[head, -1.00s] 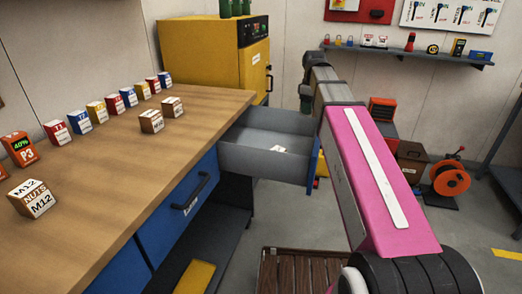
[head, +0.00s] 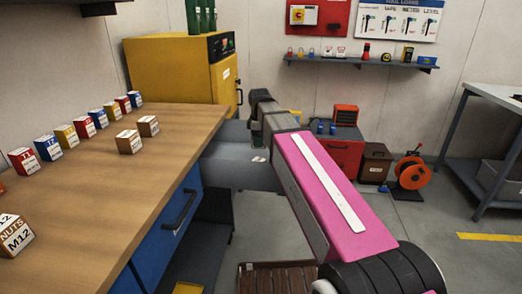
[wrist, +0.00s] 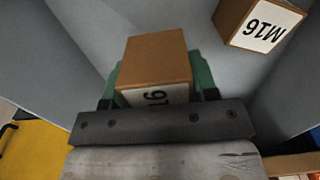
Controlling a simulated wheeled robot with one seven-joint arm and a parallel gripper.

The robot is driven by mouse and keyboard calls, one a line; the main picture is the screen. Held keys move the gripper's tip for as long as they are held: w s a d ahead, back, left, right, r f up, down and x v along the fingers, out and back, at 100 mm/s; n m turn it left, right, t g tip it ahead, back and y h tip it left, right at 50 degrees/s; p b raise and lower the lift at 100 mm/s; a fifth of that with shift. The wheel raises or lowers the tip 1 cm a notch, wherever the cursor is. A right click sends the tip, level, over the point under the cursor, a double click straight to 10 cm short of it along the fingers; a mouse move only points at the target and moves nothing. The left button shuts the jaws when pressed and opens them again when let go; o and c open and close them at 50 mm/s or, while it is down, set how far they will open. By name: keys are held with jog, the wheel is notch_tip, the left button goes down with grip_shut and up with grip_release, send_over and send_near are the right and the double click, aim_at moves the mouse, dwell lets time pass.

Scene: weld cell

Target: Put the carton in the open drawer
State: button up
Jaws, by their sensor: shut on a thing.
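A brown carton (wrist: 155,62) with a white label, partly readable as "16", is between the fingers of my gripper (wrist: 158,84) in the wrist view. The gripper is shut on it. Grey drawer walls and floor (wrist: 80,22) surround the carton in that view. I cannot tell whether it touches the drawer floor. The open grey drawer (head: 232,174) sticks out from the blue bench in the head view. My arm covers part of the drawer, and hides the gripper and held carton there.
Another brown carton marked M16 (wrist: 260,24) lies in the drawer, ahead and right. The wooden bench top (head: 105,185) holds two small brown cartons (head: 129,142), an M12 nuts carton (head: 14,236) and a row of coloured boxes. A yellow cabinet (head: 170,70) stands behind.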

aim_at(263, 155)
jog(key=w, duration=0.1)
jog(key=w+d+f, duration=0.1)
jog(key=w+f, duration=0.1)
jog(key=shift+w+d+f, duration=0.15)
jog(key=shift+w+d, duration=0.05)
jog(key=shift+d, duration=0.1)
jog(key=shift+f, duration=2)
jog(key=o, duration=1.3)
jog(key=shift+f, duration=0.1)
notch_tip(263, 155, up, 12)
jog(key=shift+r, duration=0.15)
